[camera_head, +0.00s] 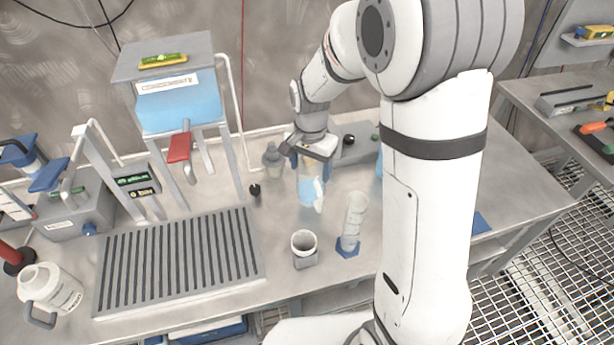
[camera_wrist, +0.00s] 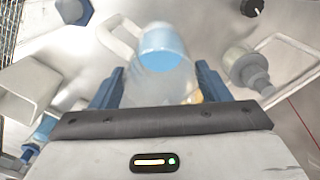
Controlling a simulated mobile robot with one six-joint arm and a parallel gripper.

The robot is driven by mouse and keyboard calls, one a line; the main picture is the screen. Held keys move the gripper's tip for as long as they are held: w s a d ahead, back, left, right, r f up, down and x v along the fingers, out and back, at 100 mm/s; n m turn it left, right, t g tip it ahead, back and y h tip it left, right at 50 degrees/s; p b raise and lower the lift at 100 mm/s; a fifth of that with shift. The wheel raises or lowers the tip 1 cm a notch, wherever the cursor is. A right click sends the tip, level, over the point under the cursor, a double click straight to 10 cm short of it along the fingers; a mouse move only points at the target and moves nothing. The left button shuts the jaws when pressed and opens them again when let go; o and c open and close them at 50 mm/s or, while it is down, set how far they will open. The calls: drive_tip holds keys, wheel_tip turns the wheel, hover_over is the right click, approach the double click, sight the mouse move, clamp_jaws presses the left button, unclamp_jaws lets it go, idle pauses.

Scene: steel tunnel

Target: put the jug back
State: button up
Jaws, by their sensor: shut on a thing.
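A clear jug (camera_head: 311,188) with blue liquid and a pale handle is at the middle of the bench. My gripper (camera_head: 307,156) is above it, with its blue fingers around the jug's upper part. In the wrist view the jug (camera_wrist: 165,50) is between the two fingers of my gripper (camera_wrist: 158,86), with its handle (camera_wrist: 118,37) at the left. My gripper is shut on the jug. The jug looks upright; I cannot tell whether its base touches the bench.
A clear cylinder with a blue foot (camera_head: 354,222) and an open grey cup (camera_head: 304,246) stand in front. A grey bottle (camera_head: 272,159) is behind left. A slotted grey tray (camera_head: 180,262) and a white handled container (camera_head: 55,291) are at the left.

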sight(313, 188)
drive_tip(key=shift+s+f, duration=0.1)
drive_tip(key=shift+f, duration=1.8)
drive_tip(key=shift+f, duration=0.15)
drive_tip(key=o, duration=1.5)
